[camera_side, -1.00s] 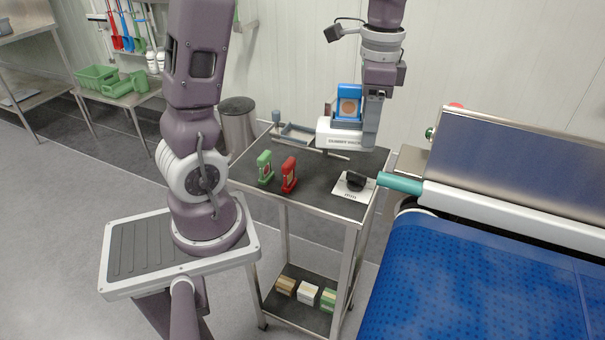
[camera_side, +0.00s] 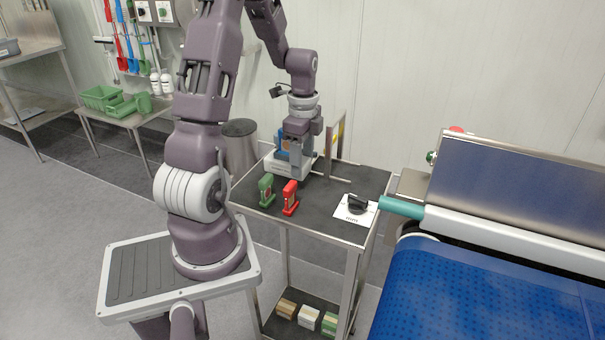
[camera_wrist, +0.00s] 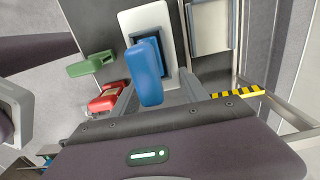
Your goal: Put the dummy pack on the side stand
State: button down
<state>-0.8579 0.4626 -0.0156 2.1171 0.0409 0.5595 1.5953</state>
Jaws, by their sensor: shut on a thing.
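The dummy pack looks like a white box (camera_side: 288,165) with a blue upright part (camera_side: 283,142) on top. My gripper (camera_side: 298,150) is shut on the blue part, partly hiding it in the side view. In the wrist view, the blue part (camera_wrist: 147,75) stands between my fingers and the white body (camera_wrist: 140,20) lies beyond. The pack is at the back left of the metal cart top (camera_side: 320,207). I cannot tell whether it touches the surface. Which piece is the side stand is unclear; the cart is the stand-like thing under the pack.
A green piece (camera_side: 266,190) and a red piece (camera_side: 290,198) stand close in front of the pack. An upright post (camera_side: 330,155) with a yellow marking rises right of my gripper. A black item on a white card (camera_side: 356,206) lies front right, near the blue conveyor (camera_side: 480,295).

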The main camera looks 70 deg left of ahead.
jog(key=shift+f, duration=1.5)
jog(key=shift+f, duration=0.15)
jog(key=c, duration=0.6)
grip_release()
